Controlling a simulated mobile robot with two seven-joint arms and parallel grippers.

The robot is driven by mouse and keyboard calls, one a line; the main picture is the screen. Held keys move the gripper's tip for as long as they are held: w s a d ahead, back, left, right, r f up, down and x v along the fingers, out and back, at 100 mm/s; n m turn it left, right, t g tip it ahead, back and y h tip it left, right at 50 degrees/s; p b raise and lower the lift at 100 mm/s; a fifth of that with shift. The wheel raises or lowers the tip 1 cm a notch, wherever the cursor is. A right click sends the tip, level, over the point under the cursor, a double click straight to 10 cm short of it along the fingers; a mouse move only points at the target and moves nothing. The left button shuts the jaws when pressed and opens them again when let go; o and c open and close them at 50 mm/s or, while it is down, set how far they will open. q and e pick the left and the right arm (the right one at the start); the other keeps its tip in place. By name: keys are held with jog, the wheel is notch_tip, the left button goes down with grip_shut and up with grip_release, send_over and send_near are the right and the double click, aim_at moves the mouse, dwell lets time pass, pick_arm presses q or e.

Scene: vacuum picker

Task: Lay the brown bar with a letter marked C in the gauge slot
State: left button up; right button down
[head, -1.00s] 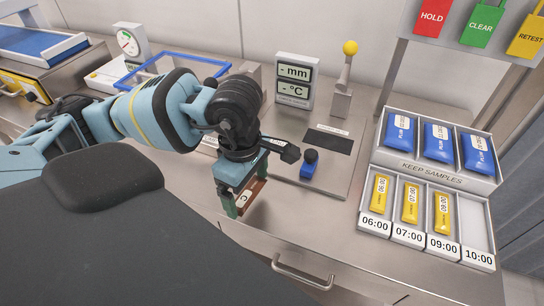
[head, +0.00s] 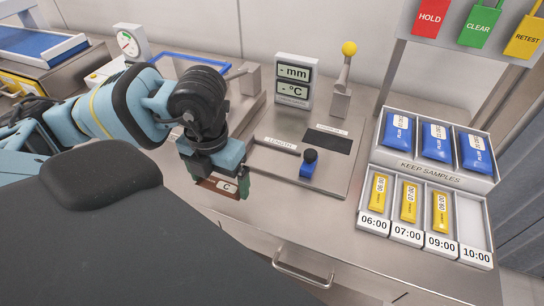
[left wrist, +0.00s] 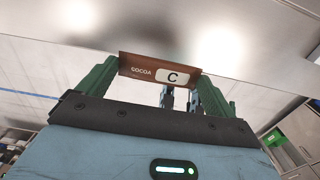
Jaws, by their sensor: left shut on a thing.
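My left gripper (head: 221,184) is shut on the brown bar (head: 212,183), which carries a white label with the letter C. The left wrist view shows the bar (left wrist: 158,70) between the green fingers, with "COCOA" and "C" readable. The bar is held above the front of the steel counter. The gauge plate (head: 262,170), marked LENGTH, lies to the right of and behind the gripper. A blue block with a black knob (head: 309,166) stands on it. The left part of the slot is partly hidden by my left arm. My right gripper is not in view.
A display with mm and °C (head: 293,82) and a yellow-knobbed lever (head: 344,80) stand behind the plate. A keep-samples rack (head: 433,172) with blue and yellow packs is at right. A blue-rimmed tray (head: 190,62) is behind my arm. The front counter strip is clear.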

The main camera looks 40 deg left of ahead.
pick_arm(q)
jog(key=shift+w, duration=0.45)
send_over(272, 161)
jog(key=shift+s+f+p, duration=0.35)
jog(key=shift+s+f, duration=0.05)
jog(key=shift+f, duration=0.3)
jog(key=shift+w, duration=0.1)
jog(key=shift+w, duration=0.3)
notch_tip(272, 161, down, 3)
jog(key=shift+f, duration=0.3)
jog(key=shift+f, duration=0.2)
jog(key=o, duration=0.7)
jog(key=shift+c, duration=0.2)
